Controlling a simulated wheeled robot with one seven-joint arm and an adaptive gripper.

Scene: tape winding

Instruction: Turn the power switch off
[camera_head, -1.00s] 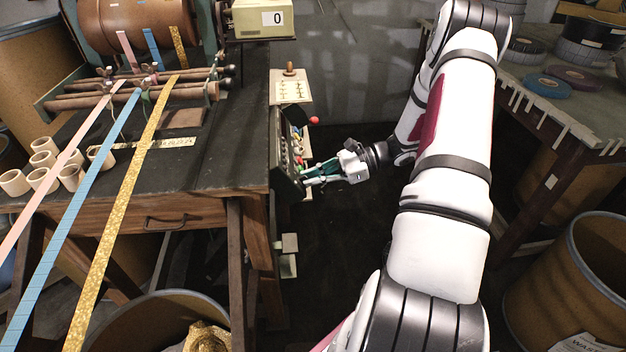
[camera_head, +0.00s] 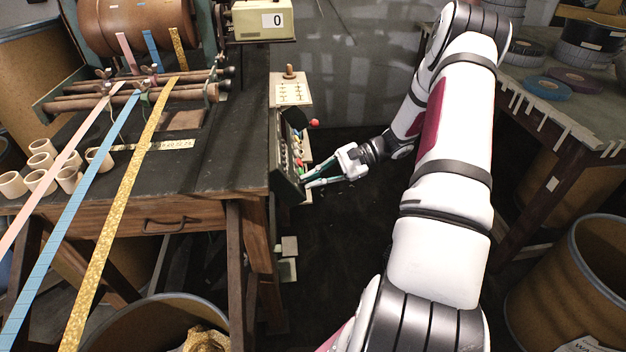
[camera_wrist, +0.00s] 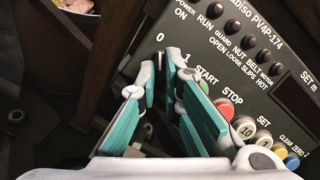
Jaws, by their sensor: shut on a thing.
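The control panel (camera_wrist: 225,50) is dark, with white labels, and fills the upper right of the wrist view, tilted. In the head view the panel (camera_head: 284,172) hangs at the table's right side. My gripper (camera_wrist: 159,72) has its teal and white fingers at the panel, by the "POWER ON" label and the 0 and 1 marks. It is shut on the small dark power switch (camera_wrist: 160,61), which the fingertips mostly hide. I cannot tell which mark the switch points to. In the head view my gripper (camera_head: 304,183) reaches the panel from the right.
A green START button (camera_wrist: 203,87), a red STOP button (camera_wrist: 225,108) and several coloured buttons sit right of the fingers. A red knob (camera_head: 315,122) sticks out above the panel. The wooden table (camera_head: 200,212) is left; open floor lies right of the panel.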

